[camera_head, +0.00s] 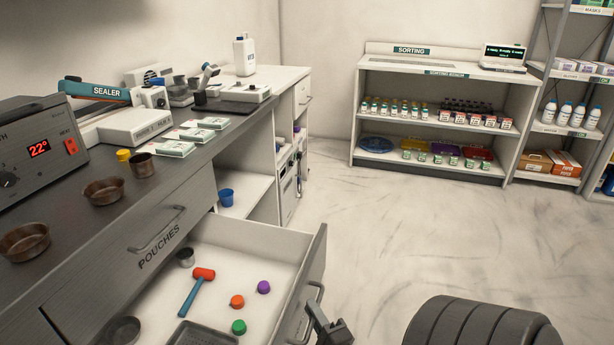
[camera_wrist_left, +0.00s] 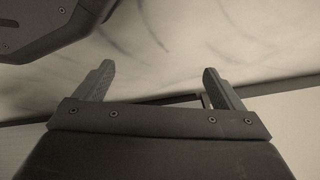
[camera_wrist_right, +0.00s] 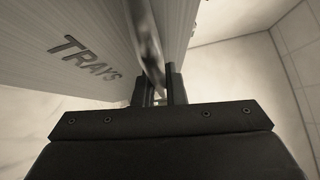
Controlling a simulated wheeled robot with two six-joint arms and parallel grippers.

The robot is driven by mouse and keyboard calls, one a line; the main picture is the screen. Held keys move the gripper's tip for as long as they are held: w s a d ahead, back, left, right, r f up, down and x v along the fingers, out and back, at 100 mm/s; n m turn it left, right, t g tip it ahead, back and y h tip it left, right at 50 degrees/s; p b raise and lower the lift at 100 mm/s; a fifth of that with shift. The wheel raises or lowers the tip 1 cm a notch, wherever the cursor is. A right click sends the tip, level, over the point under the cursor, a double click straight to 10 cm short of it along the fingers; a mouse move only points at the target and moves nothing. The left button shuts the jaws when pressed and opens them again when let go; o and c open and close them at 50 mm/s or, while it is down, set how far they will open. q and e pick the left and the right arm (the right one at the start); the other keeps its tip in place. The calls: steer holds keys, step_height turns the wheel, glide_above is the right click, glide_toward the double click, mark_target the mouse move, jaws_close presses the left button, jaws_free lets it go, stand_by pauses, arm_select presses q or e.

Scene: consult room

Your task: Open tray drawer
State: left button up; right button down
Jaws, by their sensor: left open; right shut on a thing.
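The tray drawer (camera_head: 313,262) stands pulled out below the counter. Inside are a red-headed hammer with a blue handle (camera_head: 197,290), orange, purple and green caps, a small metal cup (camera_head: 186,258) and a dark tray (camera_head: 203,335). My right gripper (camera_head: 328,325) is at the drawer front, shut on its bar handle (camera_head: 318,295). In the right wrist view the handle (camera_wrist_right: 147,45) runs between the fingers, beside the word TRAYS on the front (camera_wrist_right: 85,45). My left gripper (camera_wrist_left: 160,85) is open and empty in the left wrist view; the head view does not show it.
A closed POUCHES drawer (camera_head: 160,235) is above and left of the open one. The counter (camera_head: 215,145) holds a sealer (camera_head: 100,92), a heater with a 22° display (camera_head: 38,150) and metal dishes.

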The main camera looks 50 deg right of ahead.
arm_select(q)
steer(key=shift+s, duration=0.15)
arm_select(e)
steer(key=c, duration=1.5)
jaws_free()
arm_select(q)
steer(key=shift+a, duration=0.3)
arm_select(e)
steer(key=shift+s+f, duration=0.1)
steer(key=shift+s, duration=0.1)
arm_select(q)
step_height(320, 180, up, 10)
steer(key=w+d+b, duration=0.2)
steer(key=w+b, duration=0.1)
steer(key=b, duration=0.1)
steer(key=shift+d+f+h, duration=0.2)
steer(key=shift+d+h, duration=0.05)
steer(key=shift+h, duration=0.15)
arm_select(e)
steer(key=shift+v, duration=8.5)
